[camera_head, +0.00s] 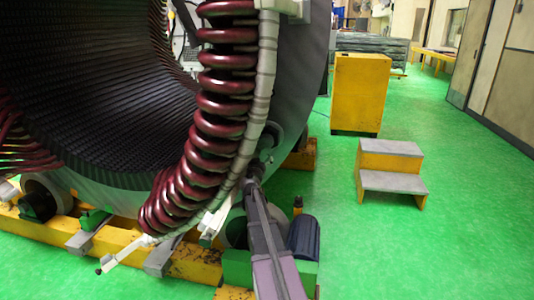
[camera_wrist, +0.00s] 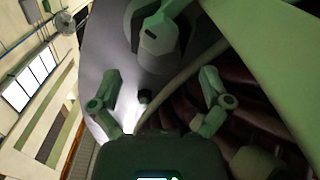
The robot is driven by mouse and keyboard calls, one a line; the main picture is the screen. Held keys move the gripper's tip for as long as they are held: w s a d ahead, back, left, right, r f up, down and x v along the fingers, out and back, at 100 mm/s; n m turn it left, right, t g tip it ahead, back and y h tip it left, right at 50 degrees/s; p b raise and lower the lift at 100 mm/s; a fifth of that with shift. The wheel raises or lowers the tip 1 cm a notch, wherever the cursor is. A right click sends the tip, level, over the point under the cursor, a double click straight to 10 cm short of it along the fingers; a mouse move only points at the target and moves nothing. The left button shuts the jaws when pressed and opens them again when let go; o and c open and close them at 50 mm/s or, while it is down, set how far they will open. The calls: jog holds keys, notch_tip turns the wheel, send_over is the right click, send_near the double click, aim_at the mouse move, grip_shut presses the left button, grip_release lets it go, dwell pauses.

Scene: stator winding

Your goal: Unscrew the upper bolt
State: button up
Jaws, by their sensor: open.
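The stator (camera_head: 296,80) is a large dark ring with thick red coil windings (camera_head: 225,85) along its near edge. My gripper (camera_head: 266,143) is at the lower right of this edge, close to the coils and the pale band (camera_head: 266,60) around them. In the wrist view my gripper (camera_wrist: 160,76) has its two fingers spread wide with nothing held between them. A rounded grey bolt-like part (camera_wrist: 159,38) is ahead of the fingers at the top middle, apart from them. I cannot tell if it is the upper bolt.
Yellow support beams (camera_head: 120,240) with rollers carry the stator, and a dark blue motor (camera_head: 304,236) stands right of my arm. A yellow cabinet (camera_head: 359,92) and small steps (camera_head: 391,170) stand further right. The green floor at the lower right is clear.

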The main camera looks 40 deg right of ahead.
aim_at(266, 153)
jog(key=x, duration=0.7)
jog(key=shift+w+d, duration=0.15)
jog(key=shift+d, duration=0.1)
jog(key=c, duration=1.2)
jog(key=shift+o, duration=0.2)
jog(key=shift+d, duration=0.15)
